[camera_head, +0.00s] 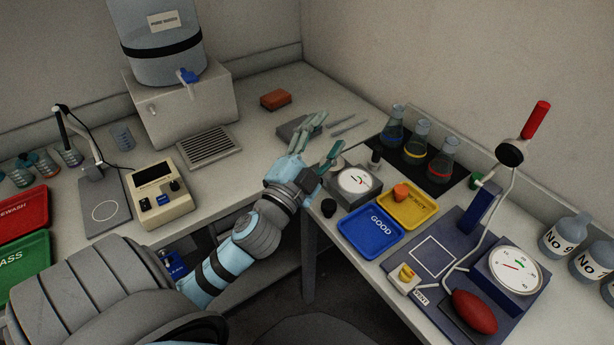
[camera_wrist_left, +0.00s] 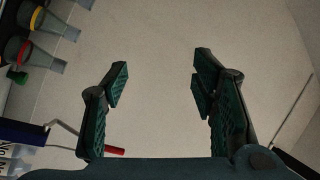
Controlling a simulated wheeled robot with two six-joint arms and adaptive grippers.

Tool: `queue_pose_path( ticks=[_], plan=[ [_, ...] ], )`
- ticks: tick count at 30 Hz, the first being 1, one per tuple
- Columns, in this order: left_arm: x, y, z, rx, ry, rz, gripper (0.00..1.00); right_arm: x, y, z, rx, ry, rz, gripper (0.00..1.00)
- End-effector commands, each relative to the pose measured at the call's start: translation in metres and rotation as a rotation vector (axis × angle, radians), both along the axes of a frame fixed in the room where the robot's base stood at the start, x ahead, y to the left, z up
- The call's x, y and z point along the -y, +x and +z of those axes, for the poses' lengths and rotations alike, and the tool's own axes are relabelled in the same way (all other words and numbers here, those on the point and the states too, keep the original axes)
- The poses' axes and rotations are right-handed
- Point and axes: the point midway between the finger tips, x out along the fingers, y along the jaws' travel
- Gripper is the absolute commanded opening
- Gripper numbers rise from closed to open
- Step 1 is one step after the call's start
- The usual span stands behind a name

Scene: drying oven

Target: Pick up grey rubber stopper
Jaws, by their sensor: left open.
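A small dark grey stopper (camera_head: 328,207) stands on the right bench, left of the blue GOOD tray (camera_head: 372,230). Another small dark piece (camera_head: 375,158) stands by the flask mat; I cannot tell if it is a stopper too. My left gripper (camera_head: 328,131) is open and empty, raised over the bench corner, beyond the dark grey stopper and apart from it. In the left wrist view the open fingers (camera_wrist_left: 162,70) face a blank pale wall, with no grey stopper visible. My right gripper is not in view.
A round gauge (camera_head: 357,181) stands close to my left wrist. A yellow tray holds an orange stopper (camera_head: 401,192). Several flasks (camera_head: 416,140) stand on a dark mat. A green stopper (camera_head: 475,180) lies near the wall.

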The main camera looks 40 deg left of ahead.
Motion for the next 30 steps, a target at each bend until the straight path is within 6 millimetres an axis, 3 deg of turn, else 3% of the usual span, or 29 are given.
queue_pose_path(
  ticks=[1, 3, 4, 6, 8, 10, 11, 12, 15, 18, 21, 27, 30],
  plan=[
    [0.018, 0.006, 0.036, 0.122, 0.151, -0.077, 0.53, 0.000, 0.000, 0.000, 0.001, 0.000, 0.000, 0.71],
    [0.058, 0.006, 0.076, 0.294, 0.425, -0.218, 0.53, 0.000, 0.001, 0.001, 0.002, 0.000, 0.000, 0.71],
    [0.078, 0.004, 0.086, 0.358, 0.560, -0.287, 0.53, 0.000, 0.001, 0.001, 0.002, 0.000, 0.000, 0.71],
    [0.122, -0.003, 0.085, 0.467, 0.939, -0.472, 0.53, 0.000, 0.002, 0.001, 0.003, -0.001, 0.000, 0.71],
    [0.138, -0.003, 0.053, 0.462, 1.311, -0.654, 0.53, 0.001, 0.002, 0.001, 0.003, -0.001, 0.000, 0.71],
    [0.111, 0.005, 0.000, 0.302, 1.718, -0.858, 0.53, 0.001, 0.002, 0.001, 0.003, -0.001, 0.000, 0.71],
    [0.086, 0.008, -0.019, 0.193, 1.855, -0.932, 0.53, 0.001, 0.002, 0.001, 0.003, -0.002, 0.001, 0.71],
    [0.048, 0.009, -0.037, 0.028, 1.997, -1.016, 0.53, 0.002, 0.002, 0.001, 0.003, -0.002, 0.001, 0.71],
    [-0.038, -0.002, -0.051, -0.368, 2.166, -1.150, 0.53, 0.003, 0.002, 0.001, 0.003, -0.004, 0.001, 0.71],
    [-0.084, -0.016, -0.051, -0.600, 2.194, -1.210, 0.53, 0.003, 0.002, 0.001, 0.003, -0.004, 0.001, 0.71],
    [-0.093, -0.015, -0.066, -0.662, 2.190, -1.231, 0.53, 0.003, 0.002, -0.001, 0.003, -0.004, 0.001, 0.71],
    [-0.086, 0.005, -0.116, -0.658, 2.187, -1.236, 0.53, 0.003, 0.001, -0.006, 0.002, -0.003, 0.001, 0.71],
    [-0.085, 0.012, -0.131, -0.657, 2.191, -1.233, 0.53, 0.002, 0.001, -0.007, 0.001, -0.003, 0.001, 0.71]
  ],
)
